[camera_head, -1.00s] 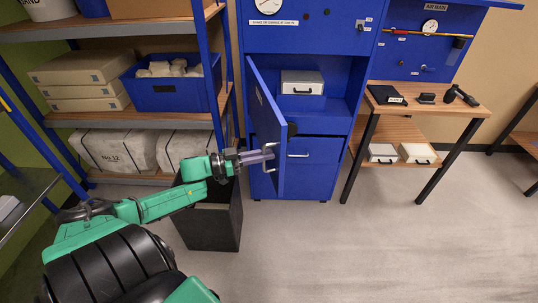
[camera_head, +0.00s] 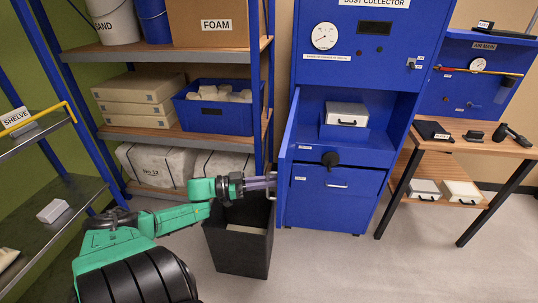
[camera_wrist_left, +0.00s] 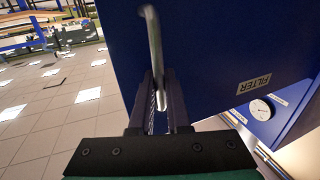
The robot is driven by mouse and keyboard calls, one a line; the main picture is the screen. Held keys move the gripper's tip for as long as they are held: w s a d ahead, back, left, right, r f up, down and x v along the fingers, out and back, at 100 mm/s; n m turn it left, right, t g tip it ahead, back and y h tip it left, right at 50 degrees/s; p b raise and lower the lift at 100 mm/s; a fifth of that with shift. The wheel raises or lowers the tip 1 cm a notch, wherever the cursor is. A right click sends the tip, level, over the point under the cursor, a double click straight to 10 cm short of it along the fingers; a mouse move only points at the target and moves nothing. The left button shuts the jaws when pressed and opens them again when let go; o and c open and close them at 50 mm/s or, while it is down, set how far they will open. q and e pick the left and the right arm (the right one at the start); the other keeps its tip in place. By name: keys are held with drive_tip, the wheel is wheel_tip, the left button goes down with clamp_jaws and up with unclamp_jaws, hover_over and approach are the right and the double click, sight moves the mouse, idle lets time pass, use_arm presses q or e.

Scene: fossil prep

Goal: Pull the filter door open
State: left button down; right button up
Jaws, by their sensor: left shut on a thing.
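The blue filter door (camera_head: 287,160) stands swung open at the left of the blue dust collector cabinet, nearly edge-on in the head view. In the left wrist view, its face (camera_wrist_left: 205,50) fills the upper right and bears a FILTER label (camera_wrist_left: 254,84). My left gripper (camera_head: 272,182) is shut on the door's metal bar handle (camera_wrist_left: 153,45), which runs up from between the fingers (camera_wrist_left: 159,105). A white box with a black handle (camera_head: 347,114) sits in the open compartment. My right gripper is not in view.
A dark open bin (camera_head: 240,250) stands below my left forearm, close to the door. Shelving (camera_head: 180,135) with boxes and a blue crate is at the left. A wooden bench (camera_head: 470,137) is at the right. The floor before the cabinet is clear.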

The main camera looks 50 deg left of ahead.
use_arm(q)
drive_tip(key=c, duration=1.2)
unclamp_jaws()
drive_tip(key=shift+s+f, duration=0.1)
drive_tip(key=shift+f, duration=0.05)
drive_tip(key=shift+o, duration=0.2)
drive_tip(key=v, duration=1.4)
drive_tip(key=shift+s+b, duration=0.2)
drive_tip(key=shift+b, duration=0.15)
drive_tip(key=shift+a, duration=0.2)
